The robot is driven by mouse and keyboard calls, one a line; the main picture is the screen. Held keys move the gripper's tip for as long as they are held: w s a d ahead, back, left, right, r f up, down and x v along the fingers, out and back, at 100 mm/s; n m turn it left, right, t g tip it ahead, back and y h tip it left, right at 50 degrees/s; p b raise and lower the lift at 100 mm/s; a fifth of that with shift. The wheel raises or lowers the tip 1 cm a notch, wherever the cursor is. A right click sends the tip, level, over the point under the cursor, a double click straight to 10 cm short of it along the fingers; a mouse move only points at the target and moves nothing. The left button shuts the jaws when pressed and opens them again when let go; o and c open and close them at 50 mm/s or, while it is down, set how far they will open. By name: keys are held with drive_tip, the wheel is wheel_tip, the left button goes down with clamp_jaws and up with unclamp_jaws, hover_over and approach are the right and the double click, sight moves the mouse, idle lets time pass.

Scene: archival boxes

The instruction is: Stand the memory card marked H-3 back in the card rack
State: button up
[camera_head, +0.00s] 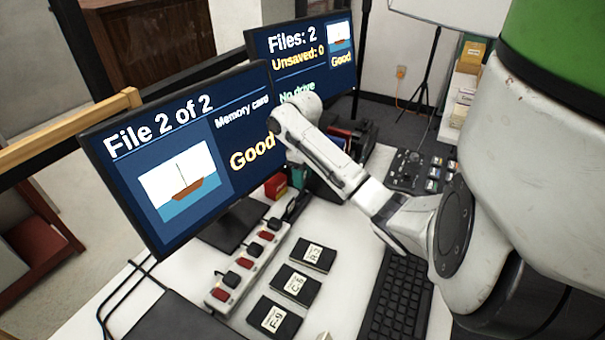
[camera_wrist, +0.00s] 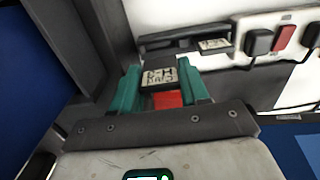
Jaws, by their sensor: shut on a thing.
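My gripper (camera_wrist: 166,92) has teal fingers and is shut on a small dark card with a pale label (camera_wrist: 158,77). The label's marking is too small and turned to read for sure. A red patch (camera_wrist: 168,99) shows between the fingers below the label. In the head view a teal finger (camera_head: 296,176) shows beside a small red block (camera_head: 276,186), below the monitors; my arm hides part of this area.
A dark slotted device (camera_wrist: 188,43) with a pale-labelled piece lies just beyond the fingers. A power strip (camera_head: 246,268) with plugs, several black labelled drives (camera_head: 292,284) and a keyboard (camera_head: 398,298) lie on the white desk. The left monitor (camera_head: 185,150) stands close to my gripper.

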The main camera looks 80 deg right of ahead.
drive_tip(key=shift+f+b, duration=0.55)
drive_tip(key=shift+f, duration=1.15)
drive_tip(key=shift+f+b, duration=0.5)
drive_tip(key=shift+f, duration=0.5)
drive_tip(key=o, duration=1.2)
drive_tip(key=shift+r, duration=0.1)
wheel_tip(320, 180, up, 9)
drive_tip(key=p, duration=0.4)
drive_tip(key=shift+r+p, duration=0.1)
drive_tip(key=shift+p, duration=0.25)
drive_tip(key=shift+a+r+p, duration=0.1)
drive_tip(key=shift+r+p, duration=0.55)
drive_tip(key=shift+r, duration=0.1)
